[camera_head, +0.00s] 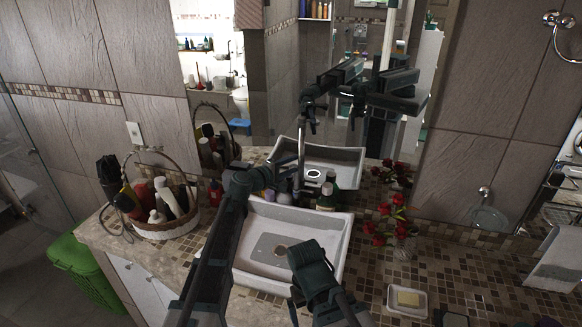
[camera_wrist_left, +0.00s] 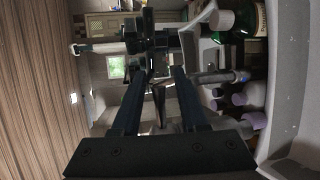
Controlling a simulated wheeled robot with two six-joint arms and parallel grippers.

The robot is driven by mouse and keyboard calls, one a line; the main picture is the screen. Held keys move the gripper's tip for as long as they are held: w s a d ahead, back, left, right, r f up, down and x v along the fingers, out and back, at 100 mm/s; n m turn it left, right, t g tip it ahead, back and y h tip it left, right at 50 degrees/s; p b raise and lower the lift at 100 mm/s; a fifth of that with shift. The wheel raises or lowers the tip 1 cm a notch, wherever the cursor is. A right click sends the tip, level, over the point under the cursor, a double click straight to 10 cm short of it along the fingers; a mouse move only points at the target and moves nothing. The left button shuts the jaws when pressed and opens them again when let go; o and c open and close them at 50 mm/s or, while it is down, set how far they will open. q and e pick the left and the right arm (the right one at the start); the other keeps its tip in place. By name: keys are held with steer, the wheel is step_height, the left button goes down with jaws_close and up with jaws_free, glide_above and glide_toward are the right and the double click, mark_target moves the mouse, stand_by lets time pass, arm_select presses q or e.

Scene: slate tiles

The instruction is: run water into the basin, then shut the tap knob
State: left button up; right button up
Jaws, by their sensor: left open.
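The white rectangular basin (camera_head: 340,262) is set in the mosaic counter; a round drain shows on its greyer floor. I cannot tell whether water lies in it. The slim upright metal tap (camera_head: 301,150) stands behind the basin. My left gripper (camera_head: 290,186) is beside the tap's lower part, above the basin's back edge. In the left wrist view, its fingers (camera_wrist_left: 158,76) are apart, with a grey metal cylinder (camera_wrist_left: 218,77) close to the right finger, perhaps part of the tap. The knob is not clearly visible. My right arm's joint (camera_head: 314,266) is over the basin's front; its gripper does not show.
Bottles (camera_head: 327,197) stand close behind the basin by my left gripper. A wicker basket (camera_head: 165,229) of bottles is left. Red flowers (camera_head: 390,220) and a soap dish (camera_head: 407,302) are right. A mirror (camera_head: 345,60) behind reflects me. A green bin (camera_head: 85,270) stands on the floor.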

arm_select(q)
jaws_close()
steer(key=shift+h, duration=0.3)
steer(key=s+m+g+h, duration=0.1)
steer(key=m+g, duration=0.1)
steer(key=s+m+g+h, duration=0.1)
steer(key=m+g, duration=0.1)
steer(key=g, duration=0.1)
steer(key=s+m+g+h, duration=0.1)
steer(key=m+g+h, duration=0.1)
steer(key=shift+a+m+g, duration=0.3)
steer(key=shift+a+m, duration=0.05)
steer(key=shift+m, duration=0.05)
steer(key=shift+s+a+m+g, duration=0.3)
steer(key=shift+s+m+g, duration=0.15)
steer(key=shift+m+g, duration=0.7)
steer(key=shift+s+a+m+g, duration=0.4)
steer(key=shift+m+g, duration=0.3)
steer(key=shift+g, duration=0.8)
steer(key=shift+s+a+m+g, duration=0.25)
steer(key=shift+s+m+g, duration=0.25)
steer(key=shift+m+g, duration=0.65)
steer(key=shift+s+g, duration=0.1)
steer(key=shift+g, duration=0.2)
steer(key=shift+h, duration=0.3)
